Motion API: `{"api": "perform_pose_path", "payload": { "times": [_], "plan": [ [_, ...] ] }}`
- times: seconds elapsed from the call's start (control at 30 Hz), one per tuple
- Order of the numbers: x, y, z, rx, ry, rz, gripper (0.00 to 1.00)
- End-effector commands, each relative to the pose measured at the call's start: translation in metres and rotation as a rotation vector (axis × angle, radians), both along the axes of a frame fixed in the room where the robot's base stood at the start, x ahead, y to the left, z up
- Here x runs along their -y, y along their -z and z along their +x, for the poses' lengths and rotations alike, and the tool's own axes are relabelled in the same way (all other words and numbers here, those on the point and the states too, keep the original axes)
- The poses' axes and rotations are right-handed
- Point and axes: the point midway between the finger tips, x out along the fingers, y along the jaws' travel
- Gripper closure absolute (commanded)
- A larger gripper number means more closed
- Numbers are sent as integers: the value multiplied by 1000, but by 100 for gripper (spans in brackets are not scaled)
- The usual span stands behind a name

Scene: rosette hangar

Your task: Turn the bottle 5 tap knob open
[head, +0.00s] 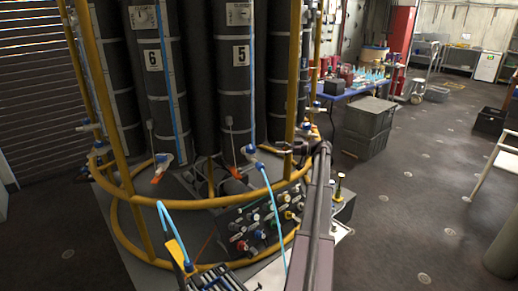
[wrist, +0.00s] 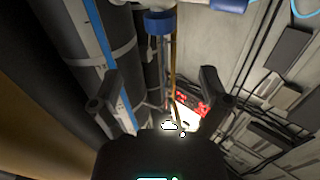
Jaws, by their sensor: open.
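Bottle 5 (head: 233,90) is a tall dark grey cylinder with a white "5" label, inside the yellow frame in the head view. A small blue-and-white tap (head: 250,151) sits near its lower end at the frame's upper ring. I cannot tell which part of it is the knob. My gripper (head: 287,147) is just right of this tap, pointing left, apart from it as far as I can see. In the wrist view my gripper (wrist: 160,92) has its fingers spread with nothing held between them. A blue-capped white fitting (wrist: 159,22) shows beyond them, near the top edge.
Bottle 6 (head: 158,85) stands left of bottle 5, with a similar tap (head: 163,159) below. The yellow ring (head: 185,203) and uprights surround the bottles closely. A blue table (head: 350,91) and grey crates (head: 368,117) stand behind right. Open floor (head: 430,190) lies right.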

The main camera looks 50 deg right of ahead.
Motion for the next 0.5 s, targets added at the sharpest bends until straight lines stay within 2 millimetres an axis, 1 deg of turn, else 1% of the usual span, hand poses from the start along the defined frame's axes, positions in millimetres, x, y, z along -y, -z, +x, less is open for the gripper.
{"api": "perform_pose_path", "payload": {
  "times": [0.03,0.17,0.3,0.5],
  "plan": [
    [-10,0,-3,0,29,0,4],
    [-28,-1,-6,0,142,0,4],
    [-49,-2,-14,1,303,0,4],
    [-71,-3,-31,1,535,0,4]
  ]
}}
